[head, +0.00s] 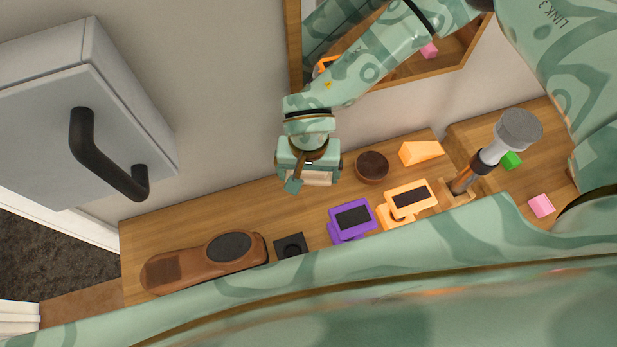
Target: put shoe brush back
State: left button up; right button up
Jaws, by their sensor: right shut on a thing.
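My right gripper (309,174) comes down from the top of the head view and hangs over the wooden shelf. It is shut on a pale, beige-wood thing, which looks like the shoe brush (320,180); the jaws hide most of it. A brown shoe (180,270) with a dark oval opening lies on the shelf at the lower left. A small black square block (291,246) with a round recess sits right of the shoe, below the gripper. My left gripper is not in view.
Right of the gripper are a dark round tin (372,167), an orange wedge (421,151), purple (351,220) and orange (408,200) stands, and a grey-headed tool (518,130). Green (511,160) and pink (541,205) blocks lie further right. A grey cabinet (80,120) stands left; a mirror (465,50) hangs behind.

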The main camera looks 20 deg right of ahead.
aim_at(308, 181)
jog(key=shift+f, duration=1.8)
jog(key=shift+f+b, duration=0.2)
jog(key=shift+b, duration=0.15)
jog(key=o, duration=0.7)
notch_tip(308, 181, up, 12)
jog(key=shift+r+p, duration=0.25)
jog(key=shift+p, duration=0.45)
